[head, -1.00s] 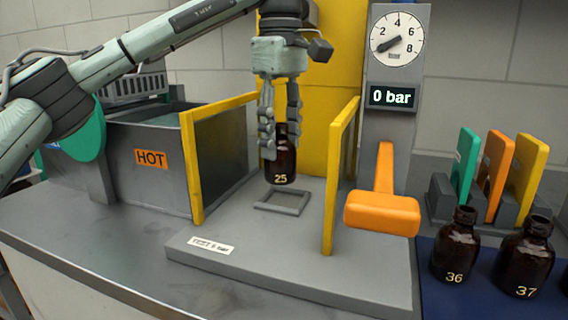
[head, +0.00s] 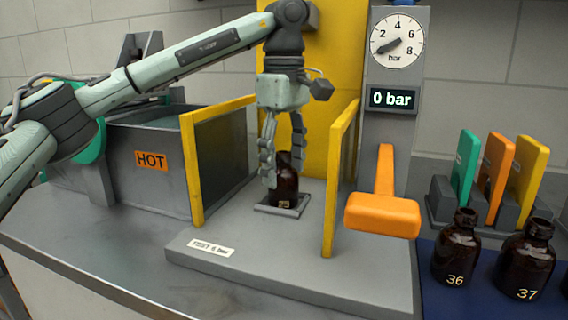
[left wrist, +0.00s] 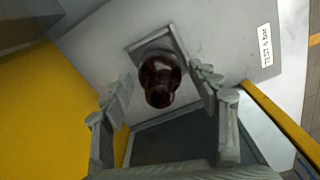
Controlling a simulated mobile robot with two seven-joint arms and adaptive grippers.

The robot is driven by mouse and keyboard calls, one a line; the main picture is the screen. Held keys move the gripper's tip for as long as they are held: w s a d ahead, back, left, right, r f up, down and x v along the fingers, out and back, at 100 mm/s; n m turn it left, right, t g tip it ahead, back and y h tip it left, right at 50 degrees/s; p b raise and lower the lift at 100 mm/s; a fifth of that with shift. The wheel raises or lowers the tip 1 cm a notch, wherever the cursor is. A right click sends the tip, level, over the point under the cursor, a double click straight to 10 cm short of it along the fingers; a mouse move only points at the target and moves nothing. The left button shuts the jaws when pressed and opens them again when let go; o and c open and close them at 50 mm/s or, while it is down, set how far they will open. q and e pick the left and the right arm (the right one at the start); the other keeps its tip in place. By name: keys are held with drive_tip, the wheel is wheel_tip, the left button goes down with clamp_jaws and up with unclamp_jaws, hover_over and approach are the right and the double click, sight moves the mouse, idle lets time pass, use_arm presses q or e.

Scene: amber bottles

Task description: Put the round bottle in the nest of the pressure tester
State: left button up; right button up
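The round amber bottle (head: 286,188), numbered 25, stands upright in the square-framed nest (head: 262,209) of the pressure tester (head: 300,271). In the left wrist view the bottle (left wrist: 160,80) is seen from above, inside the nest frame (left wrist: 178,42). My left gripper (head: 284,172) is around the bottle from above. Its fingers are spread, and the left wrist view shows a gap on both sides between the fingers (left wrist: 160,76) and the bottle. My right gripper is not in view.
Yellow-framed guards (head: 197,168) (head: 337,180) flank the nest. An orange handle (head: 382,214) stands at right below the gauge (head: 397,40), with the display reading 0 bar. Bottles 36 (head: 456,250) and 37 (head: 524,262) stand on a blue mat. A HOT tank (head: 125,180) is at left.

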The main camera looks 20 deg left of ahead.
sight(284, 152)
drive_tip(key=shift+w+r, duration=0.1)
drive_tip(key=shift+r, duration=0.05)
use_arm(q)
drive_tip(key=shift+r, duration=0.5)
wheel_tip(284, 152, up, 3)
drive_tip(key=shift+r, duration=0.1)
wheel_tip(284, 152, up, 3)
drive_tip(key=shift+r+p, duration=0.1)
drive_tip(key=shift+p, duration=0.35)
drive_tip(key=shift+r, duration=0.25)
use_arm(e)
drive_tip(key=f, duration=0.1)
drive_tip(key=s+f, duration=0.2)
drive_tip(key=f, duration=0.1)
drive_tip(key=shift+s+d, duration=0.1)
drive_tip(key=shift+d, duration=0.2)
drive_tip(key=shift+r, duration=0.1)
